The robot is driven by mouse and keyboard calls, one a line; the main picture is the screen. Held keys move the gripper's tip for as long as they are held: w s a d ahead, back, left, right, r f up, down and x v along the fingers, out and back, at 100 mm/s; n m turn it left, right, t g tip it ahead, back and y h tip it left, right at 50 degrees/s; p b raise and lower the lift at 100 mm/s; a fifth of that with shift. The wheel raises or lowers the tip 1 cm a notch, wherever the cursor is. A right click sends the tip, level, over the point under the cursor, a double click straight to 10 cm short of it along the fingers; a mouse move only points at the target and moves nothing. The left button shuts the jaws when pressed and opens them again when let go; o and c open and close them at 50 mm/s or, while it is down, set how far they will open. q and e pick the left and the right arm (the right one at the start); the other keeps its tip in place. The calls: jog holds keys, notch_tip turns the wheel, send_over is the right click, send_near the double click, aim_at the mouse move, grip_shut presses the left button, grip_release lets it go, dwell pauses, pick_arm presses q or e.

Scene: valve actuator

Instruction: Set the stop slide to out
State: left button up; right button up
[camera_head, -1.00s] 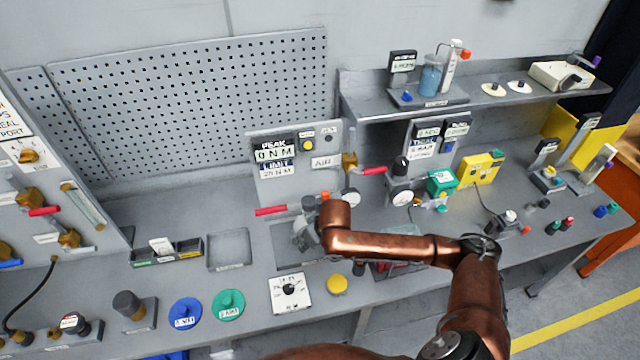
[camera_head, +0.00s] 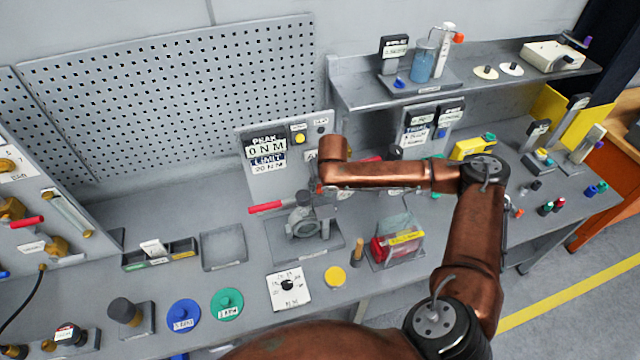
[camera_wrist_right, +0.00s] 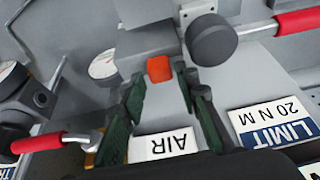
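The grey valve actuator (camera_head: 303,222) with a red handle (camera_head: 265,207) stands on a plate on the bench. In the right wrist view a small orange block (camera_wrist_right: 159,69) sits against grey metal beside a dark round cap (camera_wrist_right: 211,40). It may be the stop slide; I cannot tell its setting. My right gripper (camera_wrist_right: 163,92) is open, its dark green fingers on either side of the line to the orange block, which seems beyond the fingertips. In the head view my copper wrist hides most of this gripper beside the actuator. My left gripper is not in view.
Behind stands the panel reading PEAK 0 N M and LIMIT 20 N M (camera_head: 268,165). In the wrist view an AIR label (camera_wrist_right: 165,145), a gauge (camera_wrist_right: 103,64) and another red handle (camera_wrist_right: 38,142) are close. A clear box with red contents (camera_head: 395,245) stands right of the actuator.

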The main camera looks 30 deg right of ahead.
jog(key=shift+w+f, duration=0.2)
jog(key=shift+f, duration=0.4)
grip_shut()
